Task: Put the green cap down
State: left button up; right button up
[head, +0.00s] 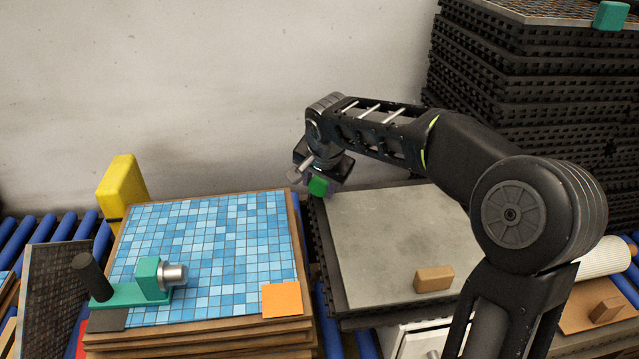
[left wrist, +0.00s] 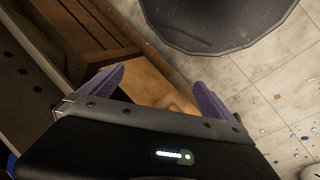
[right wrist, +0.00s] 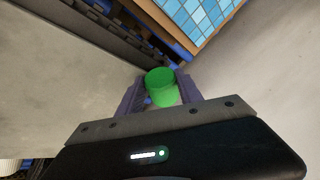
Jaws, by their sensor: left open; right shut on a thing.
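The green cap (head: 318,186) is held in my right gripper (head: 312,180), near the back left corner of the grey slab. In the right wrist view the green cap (right wrist: 161,86) sits between the two purple fingers of the right gripper (right wrist: 162,92), which are shut on it. A gap with blue rollers shows beyond the cap there. I cannot tell how high above the slab the cap is. My left gripper (left wrist: 165,90) shows only in its own wrist view, open and empty, its fingers well apart above a brown surface.
The grey slab (head: 390,235) is mostly bare, with a tan block (head: 433,279) near its front. The blue mosaic sheet (head: 215,240) to the left carries a green-and-black tool (head: 150,280) and an orange square (head: 282,299). A yellow block (head: 122,186) stands behind it. Stacked black trays (head: 530,90) rise at right.

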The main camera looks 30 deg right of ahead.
jog(key=o, duration=1.2)
jog(key=shift+s+f, duration=0.1)
jog(key=shift+f, duration=0.15)
jog(key=shift+o, duration=0.7)
jog(key=shift+f, duration=0.1)
jog(key=shift+s, duration=0.1)
jog(key=b+v, duration=0.1)
jog(key=v, duration=1.1)
jog(key=shift+w+r, duration=0.25)
jog(key=shift+r, duration=0.05)
jog(key=shift+d, duration=0.1)
